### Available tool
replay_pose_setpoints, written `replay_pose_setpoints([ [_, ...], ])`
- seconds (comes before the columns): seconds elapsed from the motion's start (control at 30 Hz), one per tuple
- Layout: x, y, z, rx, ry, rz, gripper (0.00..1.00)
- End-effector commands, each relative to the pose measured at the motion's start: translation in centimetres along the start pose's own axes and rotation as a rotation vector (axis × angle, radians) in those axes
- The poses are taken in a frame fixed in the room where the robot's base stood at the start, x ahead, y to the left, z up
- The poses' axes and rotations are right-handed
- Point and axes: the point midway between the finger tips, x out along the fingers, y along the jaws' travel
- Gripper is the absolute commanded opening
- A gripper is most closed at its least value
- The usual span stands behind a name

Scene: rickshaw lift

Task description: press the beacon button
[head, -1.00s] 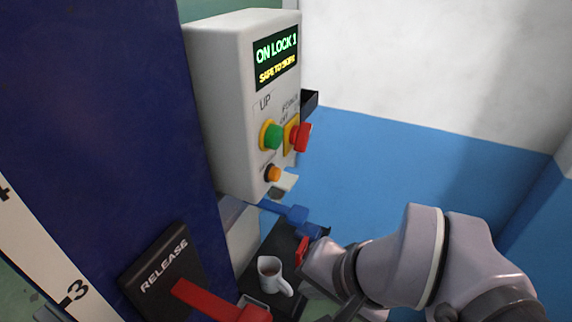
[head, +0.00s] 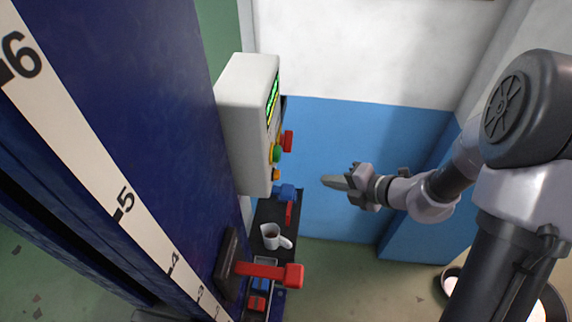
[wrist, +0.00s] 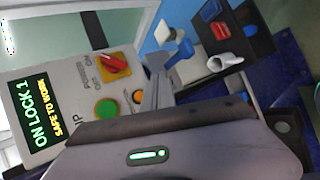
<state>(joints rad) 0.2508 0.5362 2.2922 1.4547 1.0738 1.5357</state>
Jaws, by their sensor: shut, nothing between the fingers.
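The pale grey control box (head: 240,120) hangs beside the blue post, its face turned edge-on in the head view. It carries a small orange button (head: 276,174) low down, below a green button (head: 276,153) and a red knob (head: 288,141). In the wrist view the orange button (wrist: 138,96) shows beside the fingers, partly overlapped, with the green button (wrist: 106,110) and red knob (wrist: 112,63) nearby. No beacon label is readable. My gripper (head: 326,182) is shut and empty, pointing left toward the box at about the orange button's height, with a gap between. It also shows in the wrist view (wrist: 158,82).
Below the box a dark shelf (head: 265,212) holds a white mug (head: 273,237) and a blue-and-red tool. A red release lever (head: 265,271) juts out from the post. The space right of the box is open.

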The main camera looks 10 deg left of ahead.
Motion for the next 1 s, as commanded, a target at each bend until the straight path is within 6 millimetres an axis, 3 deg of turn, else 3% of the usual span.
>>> replay_pose_setpoints([
  [0.27, 0.5, 0.2, -0.4, -0.007, 0.003, 0.0, 0.0],
  [0.7, 4.7, 3.4, -3.6, -0.01, 0.004, 0.0, 0.0],
  [1.0, 6.1, 4.5, -4.6, -0.008, 0.003, 0.0, 0.0],
])
